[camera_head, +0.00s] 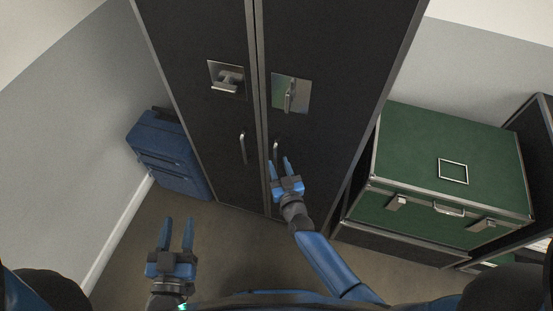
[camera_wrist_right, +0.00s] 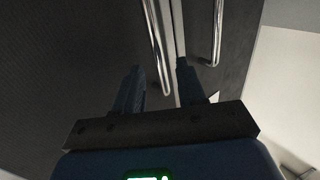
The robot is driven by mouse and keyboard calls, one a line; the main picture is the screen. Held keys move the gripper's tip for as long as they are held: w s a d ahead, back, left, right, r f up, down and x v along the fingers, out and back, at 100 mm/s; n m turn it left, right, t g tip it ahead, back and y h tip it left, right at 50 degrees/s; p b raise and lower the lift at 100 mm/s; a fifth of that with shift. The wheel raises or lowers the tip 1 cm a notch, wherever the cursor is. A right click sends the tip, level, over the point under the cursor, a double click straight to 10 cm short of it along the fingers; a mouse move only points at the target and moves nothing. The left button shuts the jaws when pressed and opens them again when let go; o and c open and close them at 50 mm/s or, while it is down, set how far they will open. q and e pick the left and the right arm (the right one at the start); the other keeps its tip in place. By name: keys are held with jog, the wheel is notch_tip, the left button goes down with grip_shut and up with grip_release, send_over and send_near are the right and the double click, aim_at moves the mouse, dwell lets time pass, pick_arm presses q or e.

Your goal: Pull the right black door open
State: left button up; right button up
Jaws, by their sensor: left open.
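The right black door (camera_head: 335,75) of a tall cabinet is shut, flush beside the left black door (camera_head: 195,45). Its upright bar handle (camera_head: 276,150) is near the seam, its lower part hidden by my right gripper. My right gripper (camera_head: 279,164) is open at this handle, fingers apart. In the right wrist view, one bar handle (camera_wrist_right: 157,50) ends between the open fingers (camera_wrist_right: 160,80), and a second handle (camera_wrist_right: 218,30) is to the right. I cannot tell whether the fingers touch the handle. My left gripper (camera_head: 178,235) is open and empty, low at the left.
The right door carries a metal plate with a handle (camera_head: 290,95), and the left door a latch plate (camera_head: 227,78) and its own bar handle (camera_head: 242,148). A blue suitcase (camera_head: 165,150) stands left. A green case (camera_head: 450,165) sits on a dark box at right. Floor in front is clear.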

aim_at(276, 157)
jog(key=shift+x, duration=1.5)
jog(key=shift+c, duration=0.3)
grip_shut()
